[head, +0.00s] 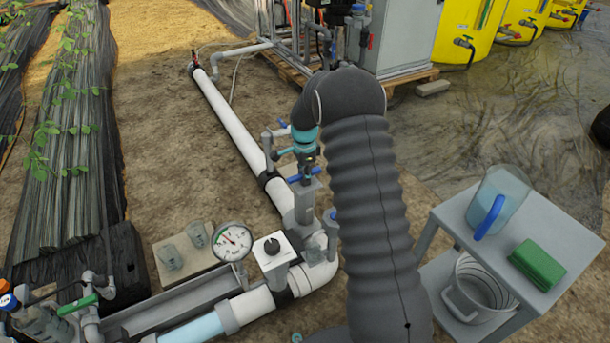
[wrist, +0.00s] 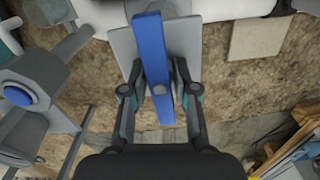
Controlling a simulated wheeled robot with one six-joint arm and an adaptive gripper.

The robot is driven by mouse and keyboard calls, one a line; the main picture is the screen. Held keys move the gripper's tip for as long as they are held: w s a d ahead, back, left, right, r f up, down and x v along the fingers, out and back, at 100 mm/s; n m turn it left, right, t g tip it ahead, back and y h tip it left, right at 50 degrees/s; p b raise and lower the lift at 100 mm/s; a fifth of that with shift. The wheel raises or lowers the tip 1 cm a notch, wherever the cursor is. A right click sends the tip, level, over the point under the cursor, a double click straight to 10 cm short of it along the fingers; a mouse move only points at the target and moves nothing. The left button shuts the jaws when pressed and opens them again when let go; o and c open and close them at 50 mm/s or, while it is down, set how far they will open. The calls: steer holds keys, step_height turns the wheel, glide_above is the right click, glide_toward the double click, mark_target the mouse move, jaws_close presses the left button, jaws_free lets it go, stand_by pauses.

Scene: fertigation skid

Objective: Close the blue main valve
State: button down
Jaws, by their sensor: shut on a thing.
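The blue main valve handle (head: 304,175) is a flat bar on a grey valve body (head: 304,200) on the white pipe line. In the wrist view the blue handle (wrist: 150,45) runs up and down the picture, crosswise to the white pipe at the top. My gripper (head: 307,160) is at the handle, below my dark arm. In the wrist view my gripper (wrist: 158,88) has one finger on each side of the bar and is shut on it. My arm hides part of the piping to the right in the head view.
Another blue-capped fitting (wrist: 18,94) is left of my gripper.

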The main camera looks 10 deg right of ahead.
steer(key=c, duration=0.8)
jaws_free()
steer(key=shift+c, duration=0.2)
steer(key=shift+r+p, duration=3)
steer(key=shift+r, duration=2)
